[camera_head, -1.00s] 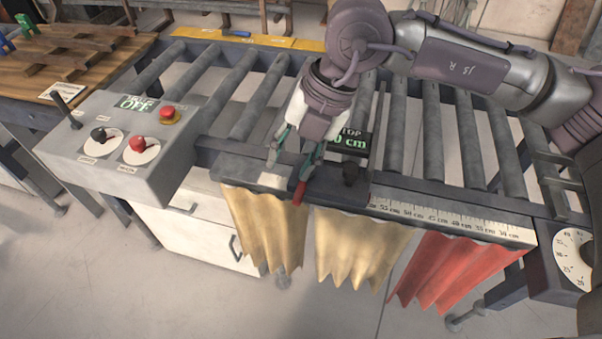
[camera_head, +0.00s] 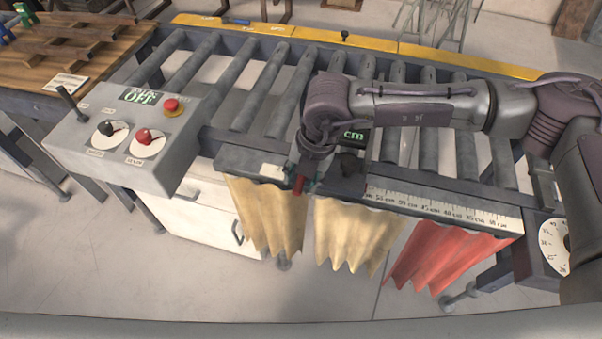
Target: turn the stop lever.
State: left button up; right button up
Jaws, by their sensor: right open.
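The red stop lever (camera_head: 299,184) shows at the front edge of the roller table, below my right gripper. My right gripper (camera_head: 304,181) comes down from above on the stop block, with its fingers around or right beside the lever; I cannot tell whether they touch it. The fingers are apart. The small display (camera_head: 353,135) with green "cm" text is partly hidden behind my right arm. A black knob (camera_head: 350,163) sits just right of the gripper. My left gripper is not in view.
A grey control box (camera_head: 120,150) with a red button (camera_head: 172,107) and knobs stands at the left. A ruler strip (camera_head: 440,208) runs along the front edge, above hanging tan (camera_head: 355,235) and red curtains (camera_head: 450,262). A round dial (camera_head: 555,245) is at the right.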

jog(key=shift+a+f, duration=0.1)
jog(key=shift+f, duration=0.35)
jog(key=shift+c, duration=0.3)
grip_shut()
